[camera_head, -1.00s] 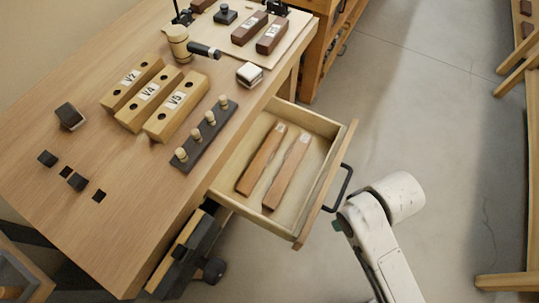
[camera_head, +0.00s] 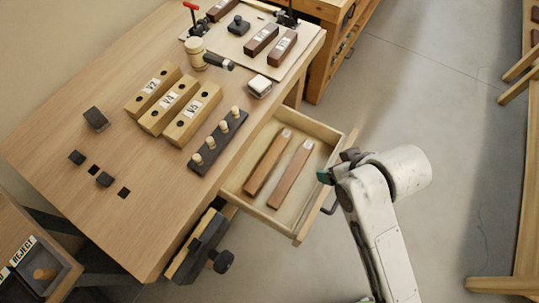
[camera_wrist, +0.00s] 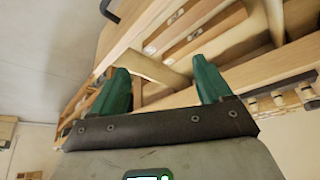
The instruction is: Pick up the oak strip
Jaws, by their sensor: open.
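Two wooden strips lie side by side in the open drawer (camera_head: 240,191) in the head view: a left strip (camera_head: 267,163) and a right strip (camera_head: 291,175). Both are reddish brown with a pale patch at the far end. I cannot tell which one is oak. My gripper shows only as a green tip (camera_head: 324,177) by the drawer's front, right of the strips. In the wrist view my gripper (camera_wrist: 163,80) is open, its two green fingers apart with nothing held between them. The drawer and strips show tilted beyond the fingers.
The drawer's front board and black handle are partly hidden by my arm. On the bench (camera_head: 75,205) stand labelled blocks (camera_head: 168,105), a dark pegged rack (camera_head: 218,141) and a mallet (camera_head: 205,58). A vise (camera_head: 200,245) hangs at the bench side.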

